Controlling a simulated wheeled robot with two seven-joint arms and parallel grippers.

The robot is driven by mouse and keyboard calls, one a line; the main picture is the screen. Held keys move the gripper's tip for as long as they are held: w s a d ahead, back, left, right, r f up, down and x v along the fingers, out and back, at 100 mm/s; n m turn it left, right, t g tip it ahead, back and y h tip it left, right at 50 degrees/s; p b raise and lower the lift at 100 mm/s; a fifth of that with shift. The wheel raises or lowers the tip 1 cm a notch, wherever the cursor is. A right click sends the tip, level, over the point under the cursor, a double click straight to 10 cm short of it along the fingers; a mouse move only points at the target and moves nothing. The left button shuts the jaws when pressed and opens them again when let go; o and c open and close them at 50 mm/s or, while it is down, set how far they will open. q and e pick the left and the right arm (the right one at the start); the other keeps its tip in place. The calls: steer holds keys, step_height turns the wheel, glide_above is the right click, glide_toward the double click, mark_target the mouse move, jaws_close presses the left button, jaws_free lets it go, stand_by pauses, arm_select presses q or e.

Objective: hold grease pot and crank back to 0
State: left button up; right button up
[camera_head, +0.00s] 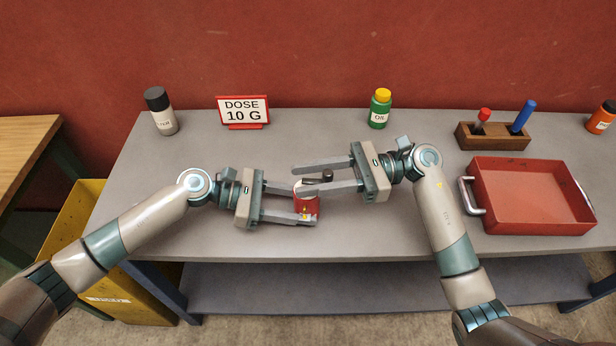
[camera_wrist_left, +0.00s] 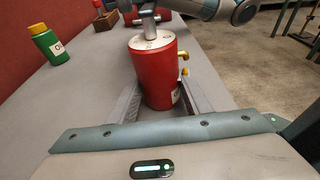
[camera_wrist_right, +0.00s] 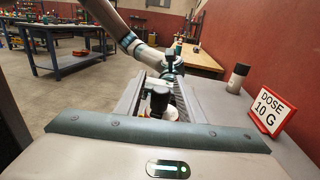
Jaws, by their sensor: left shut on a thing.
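The red grease pot (camera_head: 306,207) stands on the grey bench in front of me; the left wrist view shows it upright with a pale lid (camera_wrist_left: 152,40). My left gripper (camera_head: 305,204) is shut on it, a finger on each side. A crank with a dark knob (camera_head: 328,174) sits above the lid; the knob also shows in the right wrist view (camera_wrist_right: 159,101). My right gripper (camera_head: 300,180) is open over the pot, its fingers on either side of the knob, with a visible gap. The right gripper's fingers hide part of the lid and crank arm.
A "DOSE 10 G" sign (camera_head: 243,111) and a dark-capped bottle (camera_head: 162,113) stand at the back left. A green oil bottle (camera_head: 380,110) stands behind the right gripper. A wooden holder (camera_head: 492,138) and a red tray (camera_head: 531,197) are on the right.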

steer(key=shift+a, duration=0.25)
jaws_close()
steer(key=shift+m+t, duration=0.4)
steer(key=shift+t, duration=0.3)
